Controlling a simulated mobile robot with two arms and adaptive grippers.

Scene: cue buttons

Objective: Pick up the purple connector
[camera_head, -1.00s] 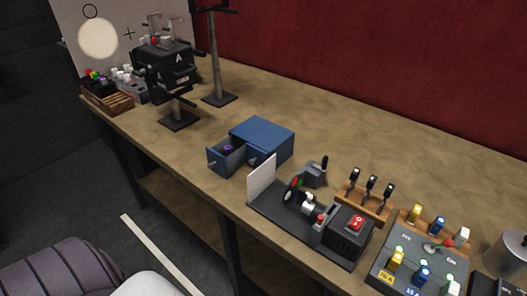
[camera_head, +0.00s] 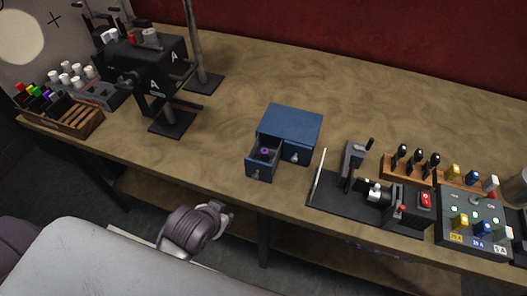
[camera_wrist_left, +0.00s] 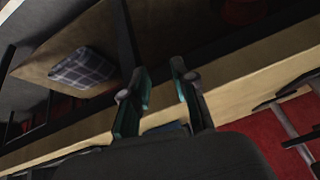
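A small purple connector (camera_head: 265,152) lies in the pulled-out left drawer (camera_head: 260,171) of a blue two-drawer box (camera_head: 291,123) on the workbench. My left gripper shows in the left wrist view (camera_wrist_left: 157,70) with its two fingers apart and nothing seen between the tips. In the head view, a grey rounded part of my arm (camera_head: 190,232) is in front of the bench, below and left of the drawer; the fingers cannot be made out there. The purple connector is not recognisable in the left wrist view. My right gripper is not in view.
A wooden rack (camera_head: 85,122) of coloured parts and a black machine on a stand (camera_head: 172,124) are on the left. A dark device with a red switch (camera_head: 425,200) and a button panel (camera_head: 474,235) are right of the box. Bench (camera_head: 225,150) beside the drawer is clear.

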